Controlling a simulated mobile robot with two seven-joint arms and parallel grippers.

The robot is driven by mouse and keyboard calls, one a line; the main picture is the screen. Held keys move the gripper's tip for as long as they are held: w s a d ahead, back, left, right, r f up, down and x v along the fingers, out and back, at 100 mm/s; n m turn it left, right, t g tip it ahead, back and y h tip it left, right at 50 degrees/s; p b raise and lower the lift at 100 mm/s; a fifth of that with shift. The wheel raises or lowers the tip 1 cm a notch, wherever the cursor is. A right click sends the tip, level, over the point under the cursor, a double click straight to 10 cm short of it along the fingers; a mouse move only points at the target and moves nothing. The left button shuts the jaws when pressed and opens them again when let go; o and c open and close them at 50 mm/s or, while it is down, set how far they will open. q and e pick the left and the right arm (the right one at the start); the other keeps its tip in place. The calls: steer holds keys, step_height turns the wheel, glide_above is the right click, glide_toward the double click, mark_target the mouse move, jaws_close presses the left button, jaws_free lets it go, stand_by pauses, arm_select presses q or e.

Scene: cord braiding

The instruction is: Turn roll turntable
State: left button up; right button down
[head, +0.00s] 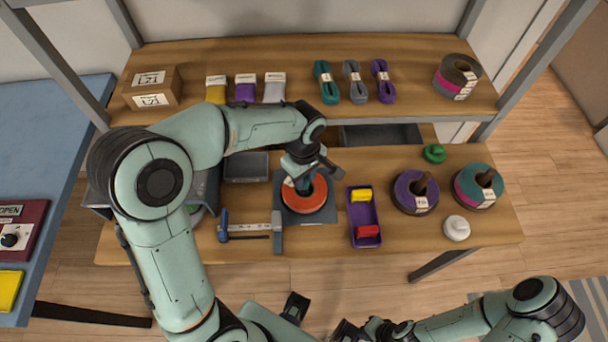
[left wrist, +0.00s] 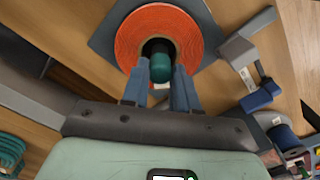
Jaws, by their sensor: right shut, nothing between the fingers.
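The orange roll (head: 304,196) lies flat on the square grey turntable base (head: 324,214) in the middle of the lower table. A pale label shows at its top edge. In the left wrist view the orange roll (left wrist: 143,28) has a dark centre hole with a teal upright post (left wrist: 160,68) in it. My left gripper (head: 304,186) points down over the roll's centre. Its two blue-grey fingers flank the teal post; whether they press on it cannot be told. My right gripper (head: 346,330) is at the bottom edge, away from the table, shut and empty.
A purple tray (head: 365,232) with yellow and red pieces stands close on the right. Beyond are the purple roll (head: 404,200), a teal-pink roll (head: 470,193) and a white knob (head: 456,228).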

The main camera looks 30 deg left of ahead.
arm_select(q)
jaws_close()
steer(key=shift+m, duration=0.5)
